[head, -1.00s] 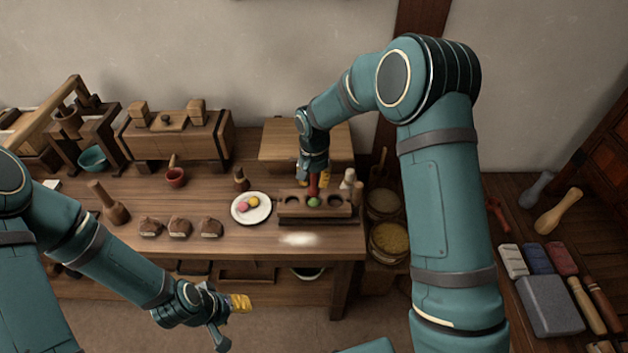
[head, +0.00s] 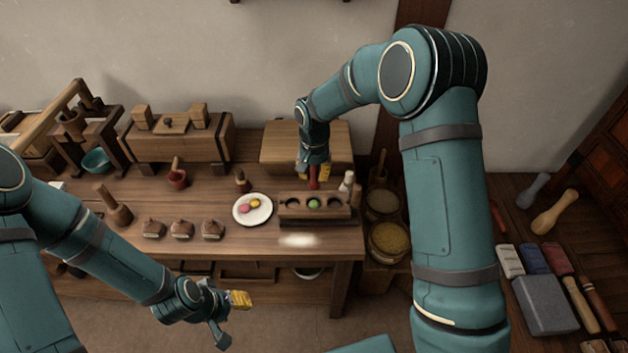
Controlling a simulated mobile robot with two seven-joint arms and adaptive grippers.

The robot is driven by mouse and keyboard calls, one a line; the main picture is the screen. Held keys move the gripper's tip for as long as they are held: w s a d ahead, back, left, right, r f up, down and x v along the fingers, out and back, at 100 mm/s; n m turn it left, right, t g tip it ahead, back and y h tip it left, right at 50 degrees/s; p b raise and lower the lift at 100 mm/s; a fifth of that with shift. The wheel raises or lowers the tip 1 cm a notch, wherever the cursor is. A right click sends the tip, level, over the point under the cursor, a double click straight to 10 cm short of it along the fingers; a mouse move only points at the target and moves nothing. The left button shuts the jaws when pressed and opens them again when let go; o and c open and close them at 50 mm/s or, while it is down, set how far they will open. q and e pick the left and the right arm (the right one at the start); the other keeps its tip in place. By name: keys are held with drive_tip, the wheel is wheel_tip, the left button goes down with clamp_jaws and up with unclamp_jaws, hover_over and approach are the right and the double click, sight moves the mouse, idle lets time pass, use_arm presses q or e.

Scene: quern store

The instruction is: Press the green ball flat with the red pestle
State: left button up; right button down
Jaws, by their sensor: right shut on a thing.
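The green ball (head: 315,204) sits in the middle hollow of a dark wooden block (head: 340,214) near the table's right end. I cannot tell how flat it is. My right gripper (head: 315,171) is above and behind the block, shut on the red pestle (head: 314,183). The pestle is upright, its upper part hidden by the gripper. Its lower end shows just behind the ball in the picture, apart from it. My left gripper (head: 232,318) hangs in front of the table, its fingers apart and empty.
A white plate (head: 243,217) with a pink and a yellow ball stands left of the block. White powder (head: 298,241) lies in front. A pale pestle (head: 347,183) stands close at the block's right. Several brown lidded pieces (head: 182,229) line the table's front.

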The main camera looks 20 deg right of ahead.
sight(314, 188)
idle(0.3)
drive_tip(key=shift+f+b, duration=1.85)
drive_tip(key=shift+f, duration=1.05)
drive_tip(key=shift+f, duration=0.2)
drive_tip(key=shift+f+b, duration=0.55)
drive_tip(key=shift+f, duration=0.1)
drive_tip(key=shift+r, duration=0.1)
